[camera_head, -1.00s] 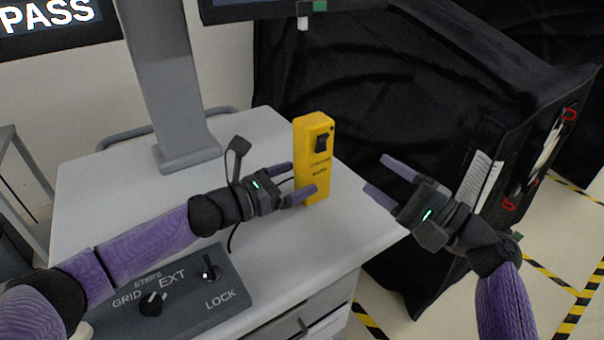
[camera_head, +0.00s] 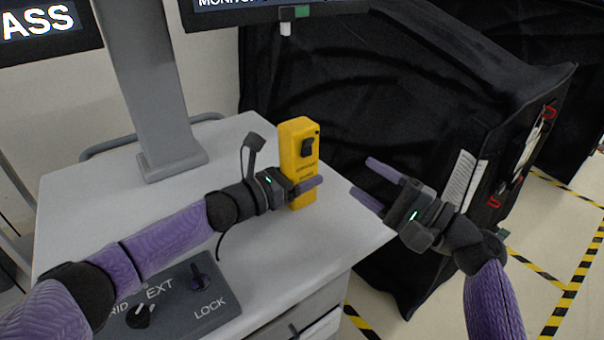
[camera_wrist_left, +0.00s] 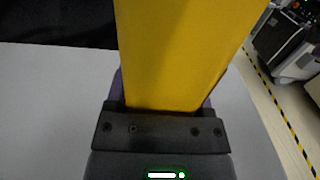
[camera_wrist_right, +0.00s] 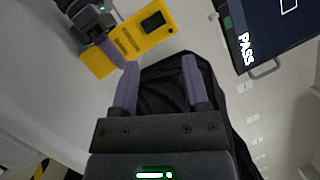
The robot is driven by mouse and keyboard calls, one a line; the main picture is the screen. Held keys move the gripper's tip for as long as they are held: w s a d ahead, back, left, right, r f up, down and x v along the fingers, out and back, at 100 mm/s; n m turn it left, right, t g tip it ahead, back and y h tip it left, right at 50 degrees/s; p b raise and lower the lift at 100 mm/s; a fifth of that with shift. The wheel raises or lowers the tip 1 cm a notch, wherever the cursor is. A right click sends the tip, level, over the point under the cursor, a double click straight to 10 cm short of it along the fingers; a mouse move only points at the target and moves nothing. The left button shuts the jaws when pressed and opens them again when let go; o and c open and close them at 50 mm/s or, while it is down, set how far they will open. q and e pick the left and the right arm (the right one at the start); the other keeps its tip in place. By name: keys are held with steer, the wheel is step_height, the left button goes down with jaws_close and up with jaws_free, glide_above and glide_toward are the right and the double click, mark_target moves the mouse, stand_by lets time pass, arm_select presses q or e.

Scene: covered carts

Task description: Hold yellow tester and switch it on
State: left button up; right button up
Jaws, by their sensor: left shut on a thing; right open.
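The yellow tester (camera_head: 299,150) stands upright at the cart top's right side in the head view. My left gripper (camera_head: 304,188) is shut on the tester's lower part. The tester's yellow body fills the middle of the left wrist view (camera_wrist_left: 180,50). My right gripper (camera_head: 371,180) is open and empty, to the right of the tester and apart from it. The tester also shows at the upper left of the right wrist view (camera_wrist_right: 130,42), beyond my right fingers (camera_wrist_right: 160,85).
The white cart top (camera_head: 90,215) carries a grey post (camera_head: 150,90) and a dark knob panel (camera_head: 180,300) at its front. A black-covered cart (camera_head: 420,90) stands to the right. A monitor (camera_head: 240,12) hangs above. There is free room between the tester and my right gripper.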

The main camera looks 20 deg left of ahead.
steer(key=shift+c, duration=1.3)
steer(key=s+m, duration=0.1)
steer(key=s+m+g+h, duration=0.1)
steer(key=s+a+r+m, duration=0.1)
steer(key=m, duration=0.1)
steer(key=shift+s+r+h, duration=0.1)
steer(key=shift+s+h, duration=0.05)
steer(key=shift+h, duration=0.25)
jaws_close()
steer(key=shift+s+d+r+m+t+h, duration=0.4)
steer(key=shift+m+h, duration=0.45)
steer(key=shift+m, duration=1.3)
steer(key=shift+s+d+r+m+t+h, duration=0.1)
steer(key=shift+s+d+m+t+h, duration=0.4)
steer(key=shift+m, duration=1.7)
steer(key=shift+s+d+r+m+t+h, duration=0.2)
steer(key=shift+d+m+t+h, duration=0.7)
steer(key=shift+m, duration=1.25)
steer(key=shift+a+g+h, duration=0.15)
steer(key=shift+g+h, duration=0.1)
steer(key=shift+g, duration=0.15)
